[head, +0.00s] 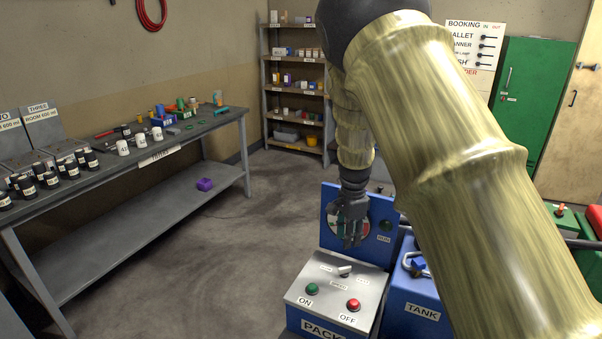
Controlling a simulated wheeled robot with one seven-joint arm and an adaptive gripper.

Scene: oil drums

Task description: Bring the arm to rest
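My arm, with pale bamboo-like links, comes in from the lower right, bends at the top and hangs down in the middle of the head view. My gripper (352,236) is dark grey and points down. It is in front of a blue upright panel (328,197) with a round dial-like face, above and behind the control box (325,290) marked PACK. Whether it touches the panel or the box cannot be told. Its fingers are small and dark here, so their opening is unclear. Nothing is plainly held.
The box carries a green ON button (312,288), a red OFF button (353,305) and a switch (344,270). A blue TANK unit (413,295) stands to its right. A long grey bench (190,139) with jars is at left. A purple block (205,184) lies on its lower shelf. Floor between is clear.

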